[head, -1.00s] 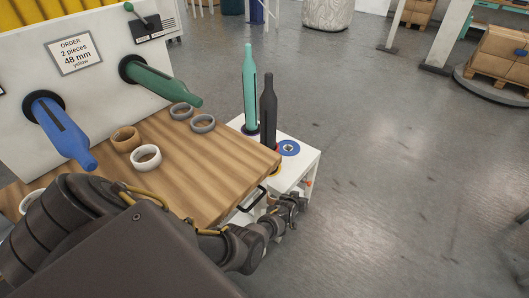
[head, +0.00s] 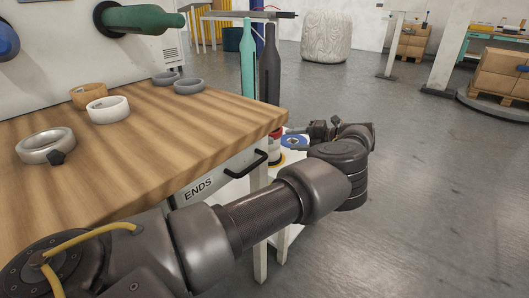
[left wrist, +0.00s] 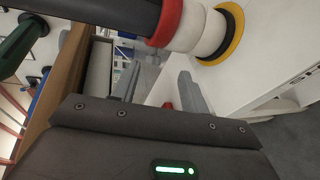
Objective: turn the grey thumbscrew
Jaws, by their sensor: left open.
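I cannot make out a grey thumbscrew for certain. A silver ring (head: 45,145) with a small dark knob (head: 57,157) on its side lies on the wooden bench top. My left gripper (head: 318,130) is beyond the bench's right corner, by the low white stand; my own wrist hides part of it. In the left wrist view its two grey fingers (left wrist: 166,92) are apart with nothing held between them. A small red part (left wrist: 168,105) shows past the fingers. A dark spindle with a red collar (left wrist: 165,22) crosses above them. My right gripper is not in view.
The wooden bench top (head: 190,125) carries a tan ring (head: 89,95), a white ring (head: 108,109) and grey rings. A teal bottle-shaped post (head: 248,62) and a dark one (head: 269,65) stand beyond its right edge. Open floor (head: 430,190) lies to the right.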

